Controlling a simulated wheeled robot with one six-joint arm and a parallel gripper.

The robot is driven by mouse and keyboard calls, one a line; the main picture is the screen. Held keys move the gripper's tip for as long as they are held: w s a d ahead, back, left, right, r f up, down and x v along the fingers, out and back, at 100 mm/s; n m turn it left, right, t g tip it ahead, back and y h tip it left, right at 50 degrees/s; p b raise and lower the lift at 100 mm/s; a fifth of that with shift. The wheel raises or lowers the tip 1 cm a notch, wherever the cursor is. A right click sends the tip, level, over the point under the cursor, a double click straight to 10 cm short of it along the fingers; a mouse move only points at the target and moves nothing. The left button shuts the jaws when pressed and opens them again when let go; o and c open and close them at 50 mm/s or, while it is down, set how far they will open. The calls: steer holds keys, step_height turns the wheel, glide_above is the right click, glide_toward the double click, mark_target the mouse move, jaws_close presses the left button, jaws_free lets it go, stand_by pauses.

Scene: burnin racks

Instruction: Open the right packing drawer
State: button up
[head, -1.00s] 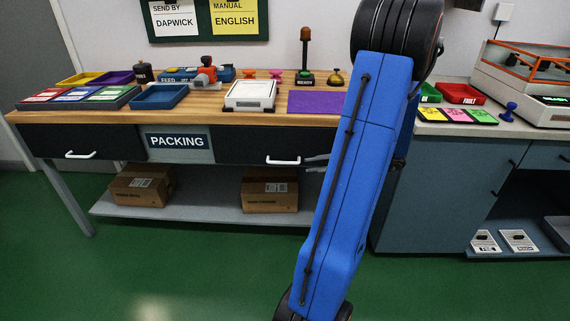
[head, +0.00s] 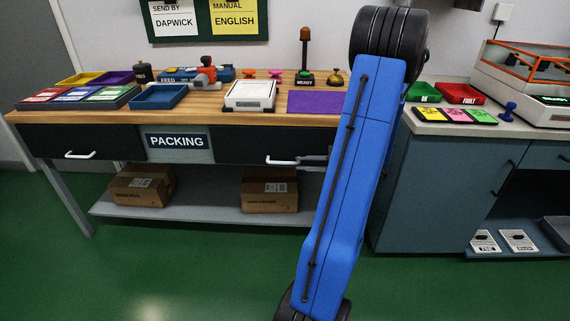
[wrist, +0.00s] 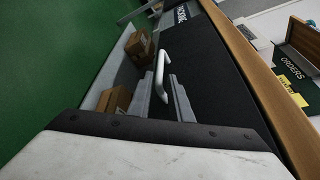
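The right packing drawer (head: 240,144) is a dark panel under the wooden bench top, right of the PACKING sign (head: 177,142). It looks shut. Its white bar handle (head: 281,161) also shows in the wrist view (wrist: 160,70). My gripper (head: 301,160) is at the right end of the handle in the head view. In the wrist view my gripper (wrist: 160,80) has its two grey fingers apart, one on each side of the near part of the handle. A gap shows between the fingers and the bar; firm contact is not visible. My blue arm hides the drawer's right end.
The left drawer (head: 80,142) with its own white handle is shut. Cardboard boxes (head: 270,190) stand on the lower shelf (head: 215,212). A grey-blue cabinet (head: 440,185) stands to the right. The green floor in front is clear.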

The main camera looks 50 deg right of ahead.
mark_target(290, 163)
steer(key=shift+x, duration=3.95)
jaws_close()
